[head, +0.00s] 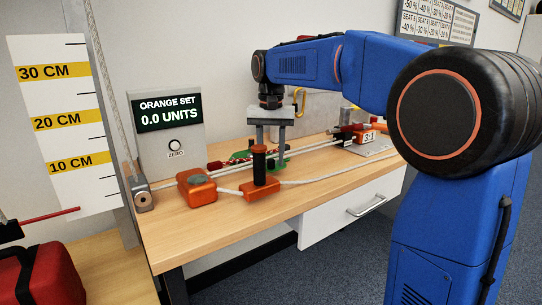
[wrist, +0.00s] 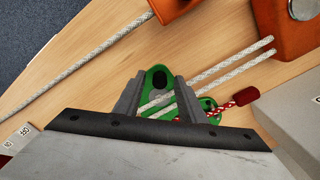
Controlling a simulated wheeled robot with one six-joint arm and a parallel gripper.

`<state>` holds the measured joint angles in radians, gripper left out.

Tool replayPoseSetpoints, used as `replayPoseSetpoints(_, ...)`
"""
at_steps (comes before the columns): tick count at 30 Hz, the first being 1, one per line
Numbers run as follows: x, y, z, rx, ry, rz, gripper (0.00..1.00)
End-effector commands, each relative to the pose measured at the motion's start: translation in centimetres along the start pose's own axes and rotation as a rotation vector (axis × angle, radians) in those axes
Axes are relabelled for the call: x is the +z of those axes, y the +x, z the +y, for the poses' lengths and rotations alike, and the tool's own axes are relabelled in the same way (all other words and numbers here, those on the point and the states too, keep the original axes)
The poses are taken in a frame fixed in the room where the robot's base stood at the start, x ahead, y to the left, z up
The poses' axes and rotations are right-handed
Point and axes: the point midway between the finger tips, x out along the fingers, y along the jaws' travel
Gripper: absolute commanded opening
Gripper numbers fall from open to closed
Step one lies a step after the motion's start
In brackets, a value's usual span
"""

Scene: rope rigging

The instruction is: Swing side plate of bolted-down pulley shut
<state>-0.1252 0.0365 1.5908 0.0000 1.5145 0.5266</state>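The pulley is green and lies on the wooden bench. In the wrist view a rounded green plate (wrist: 158,74) with a dark oval hole points up between my fingers. A second green part (wrist: 208,104) with small holes shows to the right of the fingers, partly hidden. White rope strands run at the plate.
A black-handled orange device (head: 259,185) stands in front of the pulley, with an orange block (head: 197,188) to its left. White ropes (head: 325,181) cross the bench. A red-and-white cord (wrist: 223,105) meets the pulley. A display box (head: 168,130) stands at the back left.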

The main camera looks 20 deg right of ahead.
Motion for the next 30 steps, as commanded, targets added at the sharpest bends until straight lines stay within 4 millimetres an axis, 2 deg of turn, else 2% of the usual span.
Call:
replayPoseSetpoints(2,0.0,0.0,0.0,0.000,0.000,0.000,0.37)
replayPoseSetpoints(3,0.0,0.0,0.0,0.000,0.000,0.000,0.32)
replayPoseSetpoints(7,0.0,0.0,0.0,0.000,0.000,0.000,0.01)
replayPoseSetpoints(20,0.0,-0.1,-0.6,0.000,0.049,0.001,0.00)
replayPoseSetpoints(30,-0.3,-0.1,-3.3,0.000,0.286,0.000,0.00)
